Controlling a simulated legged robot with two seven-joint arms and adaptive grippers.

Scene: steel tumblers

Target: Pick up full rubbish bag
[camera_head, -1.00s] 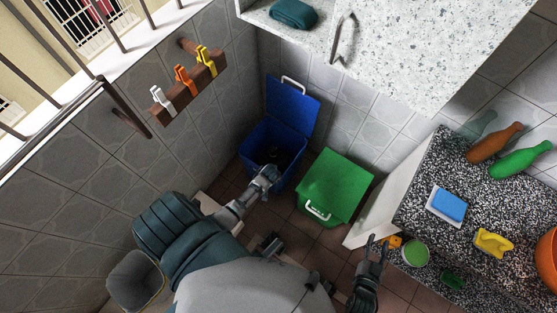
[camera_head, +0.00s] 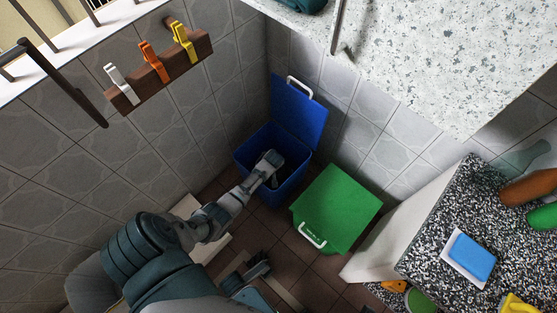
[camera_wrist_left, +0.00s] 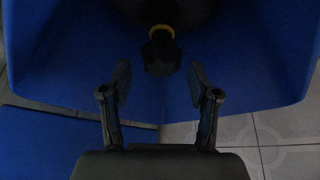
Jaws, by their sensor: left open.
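The rubbish bag (camera_wrist_left: 159,55) is dark, with a gathered neck and a yellow tie, and sits inside the blue bin (camera_head: 256,147). In the left wrist view its neck end lies just beyond and between my open left fingertips (camera_wrist_left: 160,82), not gripped. The bag's body is cut off at the top of that view. In the head view my left gripper (camera_head: 272,162) reaches into the bin's opening, and the bag is hard to make out in the dark interior.
The blue lid (camera_head: 298,108) stands open against the tiled wall. A closed green bin (camera_head: 340,205) stands right beside the blue one. A white panel and a speckled counter (camera_head: 430,240) with a blue sponge (camera_head: 471,256) lie right. A peg rail (camera_head: 160,78) hangs on the left wall.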

